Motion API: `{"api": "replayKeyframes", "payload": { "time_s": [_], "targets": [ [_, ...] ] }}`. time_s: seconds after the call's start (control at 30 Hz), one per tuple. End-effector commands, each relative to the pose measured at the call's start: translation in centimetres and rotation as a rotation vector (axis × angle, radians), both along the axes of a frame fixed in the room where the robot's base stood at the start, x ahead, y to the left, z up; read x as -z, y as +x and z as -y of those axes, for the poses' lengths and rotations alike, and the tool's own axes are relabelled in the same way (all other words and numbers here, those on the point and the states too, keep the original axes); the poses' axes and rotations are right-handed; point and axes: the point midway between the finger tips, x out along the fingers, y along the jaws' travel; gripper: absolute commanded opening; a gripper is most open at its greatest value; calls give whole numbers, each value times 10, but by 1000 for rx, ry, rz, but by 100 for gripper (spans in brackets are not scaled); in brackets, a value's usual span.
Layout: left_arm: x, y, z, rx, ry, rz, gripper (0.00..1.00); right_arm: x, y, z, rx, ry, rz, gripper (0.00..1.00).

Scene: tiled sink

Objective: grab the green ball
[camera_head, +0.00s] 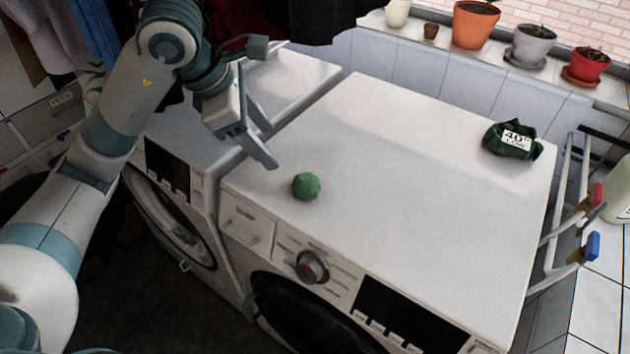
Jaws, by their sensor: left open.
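The green ball (306,186) rests on the white top of the right-hand washing machine (400,150), near its front left edge. My left gripper (266,146) is above and to the left of the ball, over the gap between the two machines. Its fingers are spread and nothing is between them. It is apart from the ball. My right gripper is not in view.
A dark green bundle with a "40" label (512,141) lies at the right of the machine top. Potted plants (474,24) stand on the sill behind. A rack with red and blue ends (575,215) stands at the right. The middle of the top is clear.

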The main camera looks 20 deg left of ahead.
Motion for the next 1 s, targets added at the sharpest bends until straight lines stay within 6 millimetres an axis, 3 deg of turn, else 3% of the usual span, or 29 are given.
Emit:
{"api": "replayKeyframes", "payload": {
  "time_s": [0.47,1.0],
  "targets": [
    [10,3,4,1,0,-4,56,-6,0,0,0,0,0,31],
    [80,27,25,0,-2,-6,56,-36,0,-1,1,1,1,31]
  ]
}}
